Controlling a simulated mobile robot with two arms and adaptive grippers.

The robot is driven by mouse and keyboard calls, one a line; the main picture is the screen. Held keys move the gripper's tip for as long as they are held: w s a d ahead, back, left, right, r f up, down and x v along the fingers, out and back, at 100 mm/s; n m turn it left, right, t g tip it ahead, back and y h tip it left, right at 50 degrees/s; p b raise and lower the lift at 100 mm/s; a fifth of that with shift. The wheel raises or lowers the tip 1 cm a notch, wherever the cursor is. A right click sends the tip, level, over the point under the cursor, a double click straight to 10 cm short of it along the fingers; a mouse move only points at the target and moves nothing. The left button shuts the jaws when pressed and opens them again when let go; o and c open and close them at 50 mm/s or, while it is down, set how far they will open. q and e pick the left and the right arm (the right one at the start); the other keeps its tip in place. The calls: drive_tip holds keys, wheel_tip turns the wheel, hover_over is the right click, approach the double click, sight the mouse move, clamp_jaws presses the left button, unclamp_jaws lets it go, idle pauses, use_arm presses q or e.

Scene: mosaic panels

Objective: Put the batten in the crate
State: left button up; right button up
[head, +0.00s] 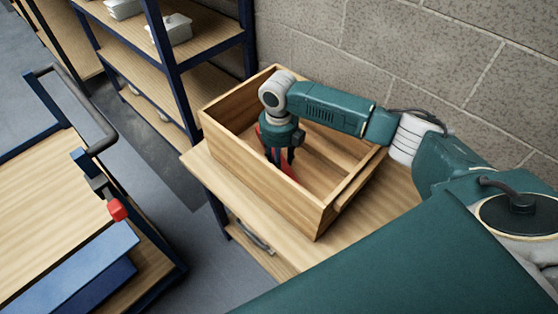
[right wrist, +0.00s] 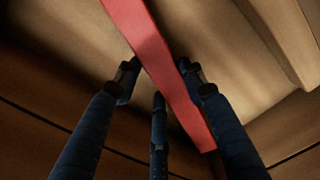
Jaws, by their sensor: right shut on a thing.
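The red batten (head: 289,172) is inside the wooden crate (head: 258,188), partly hidden by my gripper and arm in the head view. In the right wrist view the batten (right wrist: 152,45) runs at a slant from the top down to the lower right, between the dark fingers. My right gripper (head: 280,162) reaches down into the crate and is shut on the batten. Its fingers also show in the right wrist view (right wrist: 158,82), with the crate's wooden inside around them. Whether the batten touches the crate floor I cannot tell. My left gripper is not in view.
The crate stands on a wooden-topped bench (head: 375,215) by a block wall (head: 400,50). A dark-framed shelf (head: 208,50) with pale containers stands behind to the left. A cart (head: 45,205) with a handle, a red-tipped clamp (head: 117,209) and a blue block (head: 80,270) is at the left.

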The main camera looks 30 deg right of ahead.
drive_tip(key=o, duration=1.3)
drive_tip(key=shift+o, duration=0.2)
wheel_tip(320, 180, up, 12)
drive_tip(key=shift+r+b, duration=0.15)
drive_tip(key=shift+b, duration=0.15)
